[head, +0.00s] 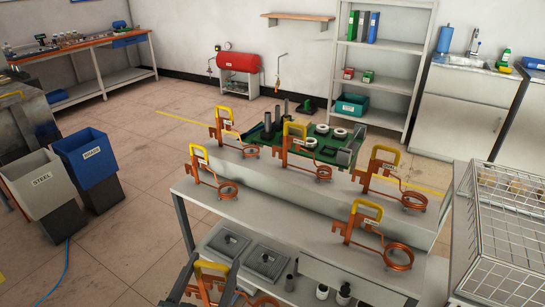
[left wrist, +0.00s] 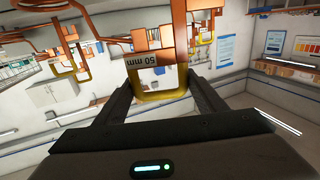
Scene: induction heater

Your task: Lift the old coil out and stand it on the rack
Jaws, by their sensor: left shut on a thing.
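My left gripper (head: 208,277) is at the bottom edge of the head view, shut on the yellow handle of a copper coil (head: 212,266). In the left wrist view its two dark fingers (left wrist: 161,92) flank the yellow handle, and the coil's tag (left wrist: 147,60) reads 50 mm. The coil's lower part is cut off by the head view's edge, so I cannot tell whether it touches anything. Several similar yellow-handled coils stand upright on a grey stepped rack (head: 300,200), one of them at its front right (head: 365,228). My right gripper is not in view.
Two lidded grey boxes (head: 265,262) and small dark bottles (head: 343,294) sit on the lower shelf. A wire cage (head: 510,235) stands at the right. A green tray (head: 262,135) with rings is behind the rack.

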